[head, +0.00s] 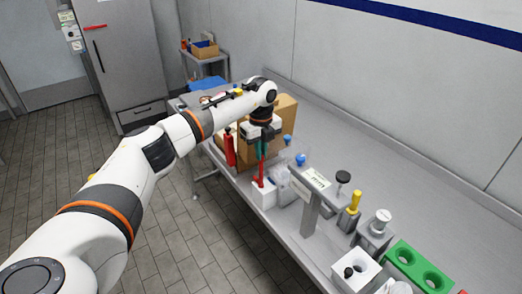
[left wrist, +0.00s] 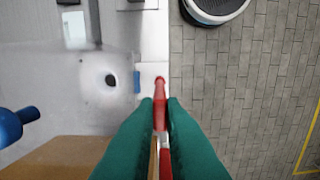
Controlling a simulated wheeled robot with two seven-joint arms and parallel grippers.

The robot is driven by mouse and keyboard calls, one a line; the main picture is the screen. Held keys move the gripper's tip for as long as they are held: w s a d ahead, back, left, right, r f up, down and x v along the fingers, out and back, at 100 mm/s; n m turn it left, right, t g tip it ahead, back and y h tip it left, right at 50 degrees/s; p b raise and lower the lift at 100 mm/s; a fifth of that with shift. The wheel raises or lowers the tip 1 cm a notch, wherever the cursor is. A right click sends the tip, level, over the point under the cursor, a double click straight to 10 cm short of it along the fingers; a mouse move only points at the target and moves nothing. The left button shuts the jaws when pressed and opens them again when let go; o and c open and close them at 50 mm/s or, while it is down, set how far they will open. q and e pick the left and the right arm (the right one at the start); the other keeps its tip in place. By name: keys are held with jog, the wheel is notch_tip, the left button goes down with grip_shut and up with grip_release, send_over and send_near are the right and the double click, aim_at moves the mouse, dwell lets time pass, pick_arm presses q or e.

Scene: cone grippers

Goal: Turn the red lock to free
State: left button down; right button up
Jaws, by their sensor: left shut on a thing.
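The red lock shows as a red handle (head: 261,173) rising from a white block (head: 263,194) near the front edge of the bench. In the left wrist view the red handle (left wrist: 160,88) stands between the fingertips. My left gripper (head: 262,156), with green fingers, comes down on the handle from above. In the left wrist view the gripper (left wrist: 160,104) is shut on the red handle, one finger on each side. The fingers hide part of the handle. My right gripper is in neither view.
A cardboard box (head: 284,115) stands close behind the left gripper, and a red bottle-like thing (head: 230,148) is to its left. A post with a sign (head: 310,205), a yellow handle (head: 354,202) and a green rack (head: 402,256) stand to the right. The bench's back strip is clear.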

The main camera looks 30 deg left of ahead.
pick_arm(q)
jog(key=shift+w+r+n, duration=0.1)
jog(key=shift+r+n, duration=0.1)
jog(key=shift+n, duration=0.1)
jog(key=c, duration=1.5)
grip_release()
jog(key=shift+f, duration=0.1)
jog(key=shift+r+b, duration=0.4)
jog(key=shift+r, duration=0.15)
notch_tip(320, 180, up, 11)
jog(key=b, duration=0.3)
